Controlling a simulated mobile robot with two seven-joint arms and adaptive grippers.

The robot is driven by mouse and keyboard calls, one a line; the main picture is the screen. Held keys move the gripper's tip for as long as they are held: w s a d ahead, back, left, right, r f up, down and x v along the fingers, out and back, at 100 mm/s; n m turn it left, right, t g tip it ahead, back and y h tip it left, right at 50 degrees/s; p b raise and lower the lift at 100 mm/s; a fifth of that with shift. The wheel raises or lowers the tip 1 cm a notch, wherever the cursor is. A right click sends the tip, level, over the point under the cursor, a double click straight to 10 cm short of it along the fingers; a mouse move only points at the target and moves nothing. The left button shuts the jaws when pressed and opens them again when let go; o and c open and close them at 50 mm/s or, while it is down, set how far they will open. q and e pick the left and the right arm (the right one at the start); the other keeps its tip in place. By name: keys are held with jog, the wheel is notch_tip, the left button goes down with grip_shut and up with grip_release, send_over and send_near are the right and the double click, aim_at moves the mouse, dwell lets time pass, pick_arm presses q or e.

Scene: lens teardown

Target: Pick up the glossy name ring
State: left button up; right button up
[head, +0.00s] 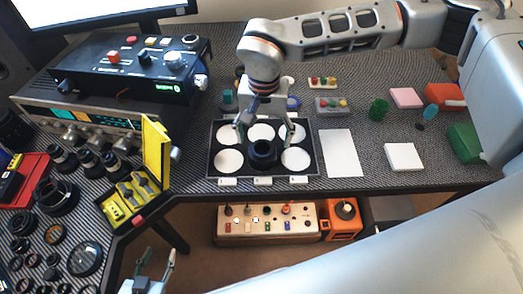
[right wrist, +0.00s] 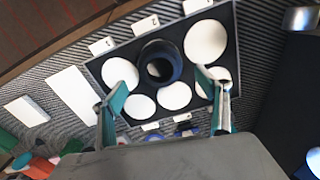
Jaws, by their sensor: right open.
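A black lens barrel (head: 263,153) stands in the front middle place of the black tray (head: 212,168), which has several white discs. In the right wrist view the barrel (right wrist: 160,64) shows a dark round opening with a rim. I cannot tell a glossy name ring apart from this rim. My right gripper (head: 264,134) is open above the tray, its fingers spread to either side and apart from the barrel. In the right wrist view the open gripper (right wrist: 160,92) has nothing between its fingers. My left gripper (head: 160,258) is open and empty below the table's front edge.
A yellow open case (head: 155,150) stands left of the tray. White cards (head: 341,153) and coloured blocks lie to its right. Loose lens rings (head: 86,259) lie at far left. A control box (head: 130,68) stands at the back left.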

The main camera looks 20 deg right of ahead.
aim_at(259, 163)
jog(key=f, duration=0.5)
jog(key=shift+s+a+f, duration=0.25)
jog(key=shift+s+f, duration=0.1)
jog(key=shift+f, duration=0.05)
jog(key=c, duration=1.2)
